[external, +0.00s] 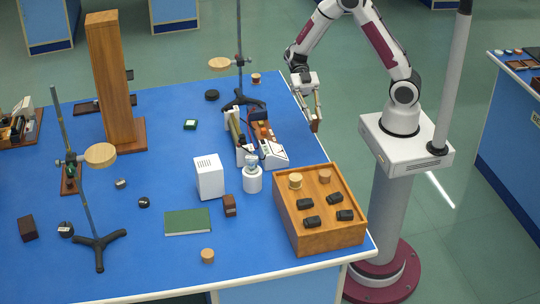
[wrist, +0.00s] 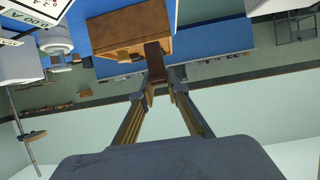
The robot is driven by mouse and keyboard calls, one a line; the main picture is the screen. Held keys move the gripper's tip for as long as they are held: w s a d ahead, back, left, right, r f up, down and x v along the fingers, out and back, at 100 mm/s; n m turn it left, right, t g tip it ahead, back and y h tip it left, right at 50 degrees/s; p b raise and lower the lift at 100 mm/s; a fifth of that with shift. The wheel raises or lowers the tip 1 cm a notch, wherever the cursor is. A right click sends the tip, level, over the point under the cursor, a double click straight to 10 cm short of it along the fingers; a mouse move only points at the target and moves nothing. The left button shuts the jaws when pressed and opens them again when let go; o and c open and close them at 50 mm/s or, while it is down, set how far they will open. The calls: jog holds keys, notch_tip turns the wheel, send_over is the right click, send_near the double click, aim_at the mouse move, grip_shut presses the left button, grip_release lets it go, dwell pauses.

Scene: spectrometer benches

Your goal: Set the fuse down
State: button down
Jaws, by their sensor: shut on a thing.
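My gripper (external: 317,112) hangs above the right edge of the blue bench, near the power supply unit. In the wrist view, my gripper (wrist: 161,80) is shut on a small brown block, which I take to be the fuse (wrist: 154,58). The fuse (external: 316,127) also shows at the fingertips in the external view, held in the air. In the wrist view its far end overlaps the wooden box in the picture. The wooden box (external: 328,238) stands at the bench's front right corner, with black pieces and round wooden pieces on its top.
The blue bench (external: 150,190) holds a white box (external: 209,177), a white jar (external: 252,180), a green book (external: 188,222), a brown block (external: 229,206) and a tall wooden column (external: 112,85). Retort stands (external: 97,245) rise on the left and at the back.

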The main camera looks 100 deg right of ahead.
aim_at(312, 116)
notch_tip(312, 116, up, 7)
jog(key=shift+f, duration=0.1)
jog(key=shift+w+a, duration=0.1)
jog(key=shift+w, duration=0.15)
jog(key=w+a+f+m+t, duration=0.1)
jog(key=w+a, duration=0.6)
jog(key=w, duration=0.4)
jog(key=w+a+f+m+t, duration=0.1)
jog(key=w+a, duration=0.6)
jog(key=w, duration=0.4)
jog(key=w+a+r+m+t, duration=0.1)
jog(key=w+a, duration=0.5)
jog(key=a, duration=0.5)
jog(key=w+a+r+m+t, duration=0.15)
jog(key=w+a, duration=0.35)
jog(key=a, duration=0.5)
notch_tip(312, 116, down, 11)
jog(key=h, duration=0.1)
jog(key=shift+a, duration=0.4)
